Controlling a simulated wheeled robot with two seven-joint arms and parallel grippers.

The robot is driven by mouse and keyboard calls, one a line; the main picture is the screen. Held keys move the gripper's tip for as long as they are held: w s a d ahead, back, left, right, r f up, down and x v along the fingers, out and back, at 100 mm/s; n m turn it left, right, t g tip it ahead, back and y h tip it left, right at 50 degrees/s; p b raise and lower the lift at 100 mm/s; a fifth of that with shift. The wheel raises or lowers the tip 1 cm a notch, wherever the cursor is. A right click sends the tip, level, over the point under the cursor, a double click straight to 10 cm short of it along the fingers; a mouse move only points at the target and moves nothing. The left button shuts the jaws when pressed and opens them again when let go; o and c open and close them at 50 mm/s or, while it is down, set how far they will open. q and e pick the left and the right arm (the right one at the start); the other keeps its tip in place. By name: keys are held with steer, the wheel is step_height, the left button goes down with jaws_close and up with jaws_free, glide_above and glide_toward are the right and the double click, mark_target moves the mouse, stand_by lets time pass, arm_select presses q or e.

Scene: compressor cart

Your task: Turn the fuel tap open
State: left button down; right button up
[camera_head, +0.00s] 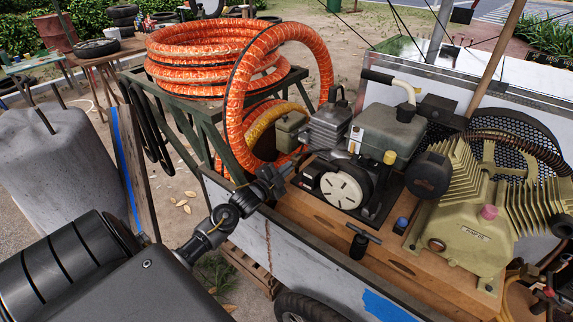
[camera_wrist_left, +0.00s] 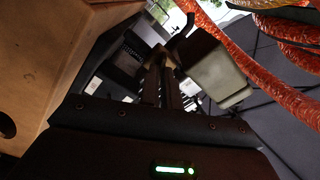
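The engine (camera_head: 345,185), with a white round starter cover, sits on the cart's wooden deck under a grey-green fuel tank (camera_head: 390,133). I cannot make out the fuel tap in either view. My left gripper (camera_head: 277,180) is at the left end of the engine, over the cart's near edge, pointing toward the engine. In the left wrist view its two dark fingers (camera_wrist_left: 166,88) lie close together, with dark engine parts (camera_wrist_left: 125,60) beyond and a pale tank-like box (camera_wrist_left: 218,77) to the right. I see nothing clearly held. My right gripper is out of view.
An orange hose coil (camera_head: 210,55) rests on a green rack, and a loop of it hangs close behind my left gripper. A black T-handle (camera_head: 360,240) stands on the deck in front of the engine. A finned compressor (camera_head: 470,225) fills the right side.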

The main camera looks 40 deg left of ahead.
arm_select(q)
steer(key=shift+r+n+p, duration=0.15)
steer(key=shift+n+p, duration=0.15)
steer(key=shift+n, duration=0.2)
steer(key=shift+n+p, duration=0.55)
steer(key=shift+n, duration=0.45)
steer(key=n+p, duration=0.2)
steer(key=n, duration=0.2)
steer(key=shift+p, duration=0.3)
steer(key=shift+n+p, duration=1)
steer(key=shift+n, duration=1.4)
steer(key=shift+f, duration=0.2)
steer(key=c, duration=1.6)
jaws_free()
